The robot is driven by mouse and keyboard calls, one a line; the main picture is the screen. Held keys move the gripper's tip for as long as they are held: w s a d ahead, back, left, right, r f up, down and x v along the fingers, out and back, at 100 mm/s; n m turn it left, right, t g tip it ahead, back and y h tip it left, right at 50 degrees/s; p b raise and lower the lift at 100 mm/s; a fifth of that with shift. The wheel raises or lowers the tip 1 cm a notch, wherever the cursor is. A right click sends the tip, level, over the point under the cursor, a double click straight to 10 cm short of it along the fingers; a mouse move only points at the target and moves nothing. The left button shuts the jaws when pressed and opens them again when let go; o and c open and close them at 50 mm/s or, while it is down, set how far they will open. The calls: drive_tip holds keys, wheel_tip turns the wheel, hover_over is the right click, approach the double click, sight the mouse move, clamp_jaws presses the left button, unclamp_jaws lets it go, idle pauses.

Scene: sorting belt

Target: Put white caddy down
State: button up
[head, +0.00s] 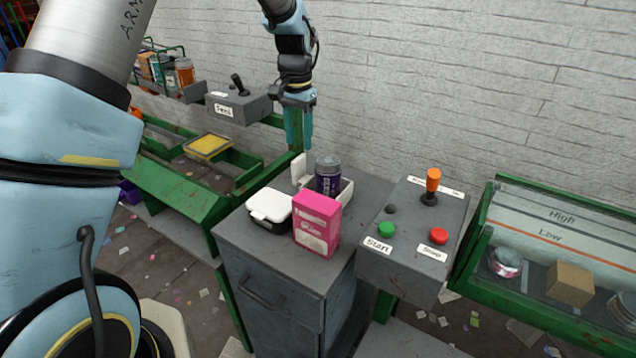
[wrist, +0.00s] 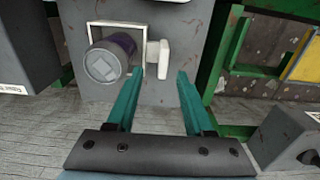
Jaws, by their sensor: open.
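The white caddy (head: 347,196) stands on the grey cabinet top, with a dark purple jar (head: 328,174) inside it. Its white handle tab (head: 299,168) sticks up on the left side. In the wrist view the caddy (wrist: 118,23) shows as a white rim around the jar (wrist: 108,58), with the handle tab (wrist: 158,53) to its right. My gripper (head: 299,146) hangs just above and behind the tab in the head view. Contact cannot be told.
A pink box (head: 317,224) hides the caddy's front, and a white-lidded black container (head: 269,210) sits to its left. A control box (head: 414,222) with buttons is to the right. Green conveyors flank the cabinet, with a yellow tray (head: 208,145) on the left one.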

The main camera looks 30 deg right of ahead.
sight(298, 158)
drive_tip(key=shift+w+f+p, duration=0.15)
drive_tip(key=shift+f+p, duration=0.6)
drive_tip(key=shift+f, duration=1)
drive_tip(key=shift+w+f+p, duration=0.15)
drive_tip(key=shift+f+p, duration=0.55)
drive_tip(key=shift+f, duration=1)
drive_tip(key=shift+c, duration=0.2)
clamp_jaws()
